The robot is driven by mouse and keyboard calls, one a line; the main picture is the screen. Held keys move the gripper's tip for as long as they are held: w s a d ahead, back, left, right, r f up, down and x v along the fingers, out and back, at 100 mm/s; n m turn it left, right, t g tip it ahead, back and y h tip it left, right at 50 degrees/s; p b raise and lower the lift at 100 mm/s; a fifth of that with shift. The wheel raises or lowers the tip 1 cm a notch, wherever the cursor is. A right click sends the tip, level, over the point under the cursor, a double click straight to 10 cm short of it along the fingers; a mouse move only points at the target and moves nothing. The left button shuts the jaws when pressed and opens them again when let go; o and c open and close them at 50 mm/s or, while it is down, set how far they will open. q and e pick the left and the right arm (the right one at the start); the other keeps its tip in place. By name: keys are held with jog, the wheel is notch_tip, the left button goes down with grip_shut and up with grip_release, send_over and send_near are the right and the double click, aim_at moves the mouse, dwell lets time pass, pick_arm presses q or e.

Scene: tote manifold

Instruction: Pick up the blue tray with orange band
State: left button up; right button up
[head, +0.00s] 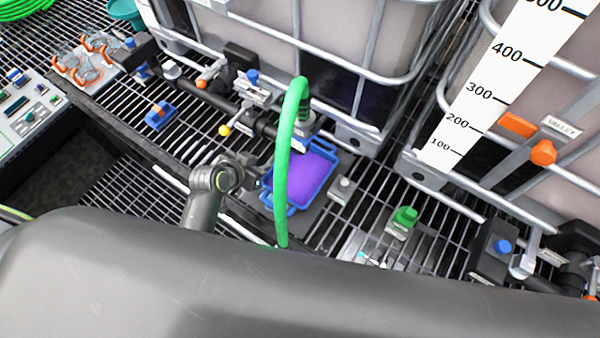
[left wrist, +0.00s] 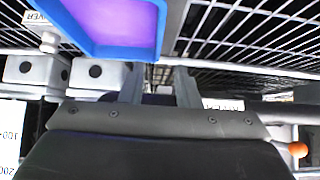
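A blue tray (head: 327,150) with a purple inside stands on the dark grating below the middle tank. A green hose crosses in front of its left part, and I see no orange band on it. The tray also shows at the top left of the left wrist view (left wrist: 112,52), just beyond the fingers. My left gripper (left wrist: 160,80) has its two fingers apart with nothing clearly held between them. In the head view my left wrist is just left of the tray; its fingertips are hard to make out there. My right gripper is not in view.
The green hose (head: 290,150) arches beside my left wrist. A smaller blue piece with an orange part (head: 160,115) lies on the grating further left. A grey block (head: 342,190) and a green-capped fitting (head: 403,222) are right of the tray. Caged tanks (head: 345,75) stand behind.

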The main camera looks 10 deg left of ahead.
aim_at(280, 158)
pick_arm(q)
jog(key=x, duration=0.7)
jog(key=shift+p, duration=0.3)
jog(key=shift+d+p+x, duration=0.25)
jog(key=shift+p+x, duration=0.2)
jog(key=shift+x, duration=2.1)
jog(key=shift+s, duration=0.1)
grip_shut()
